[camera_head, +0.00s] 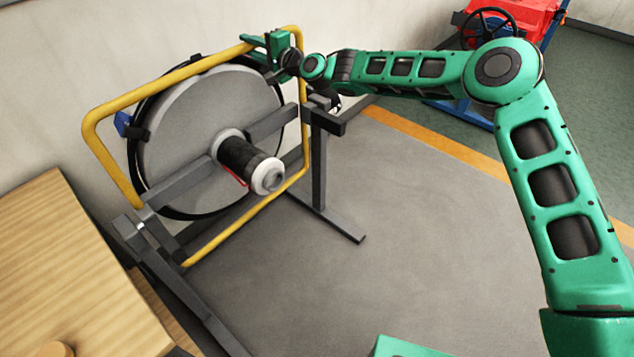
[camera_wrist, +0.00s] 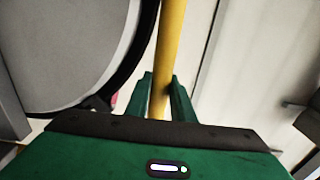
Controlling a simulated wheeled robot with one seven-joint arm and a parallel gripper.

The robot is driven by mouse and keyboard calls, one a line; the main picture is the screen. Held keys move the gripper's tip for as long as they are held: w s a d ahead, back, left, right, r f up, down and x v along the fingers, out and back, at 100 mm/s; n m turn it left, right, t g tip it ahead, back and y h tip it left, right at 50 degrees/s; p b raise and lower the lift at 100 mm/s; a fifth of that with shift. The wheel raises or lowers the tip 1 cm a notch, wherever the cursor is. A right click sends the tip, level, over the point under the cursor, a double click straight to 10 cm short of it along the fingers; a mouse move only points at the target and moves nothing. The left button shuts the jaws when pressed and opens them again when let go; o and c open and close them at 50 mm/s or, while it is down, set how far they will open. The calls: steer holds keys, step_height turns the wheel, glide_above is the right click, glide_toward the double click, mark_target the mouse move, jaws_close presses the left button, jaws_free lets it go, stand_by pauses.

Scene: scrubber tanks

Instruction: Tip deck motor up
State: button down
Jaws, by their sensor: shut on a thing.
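The deck is a large round grey disc (camera_head: 185,125) with a black rim, set in a yellow tube frame (camera_head: 115,160). It stands tilted steeply up on a dark grey stand (camera_head: 319,165). The motor (camera_head: 245,160), a black cylinder with a pale end cap, sticks out from the disc's centre toward me. My gripper (camera_head: 272,50) is at the top right part of the yellow frame. In the wrist view my gripper (camera_wrist: 159,98) has the yellow tube (camera_wrist: 170,45) between its two green fingers, shut on it. The grey disc (camera_wrist: 70,50) shows at the left there.
A wooden table (camera_head: 80,270) stands at the lower left, close to the stand. The wall is right behind the deck. A red and blue machine with a black handwheel (camera_head: 490,28) stands at the back right. The grey floor (camera_head: 400,240) in the middle is clear.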

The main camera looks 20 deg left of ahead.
steer(key=shift+w+a+r, duration=0.15)
steer(key=shift+a, duration=0.3)
steer(key=c, duration=1.4)
jaws_free()
steer(key=shift+o, duration=0.2)
steer(key=v, duration=0.9)
steer(key=shift+f, duration=0.2)
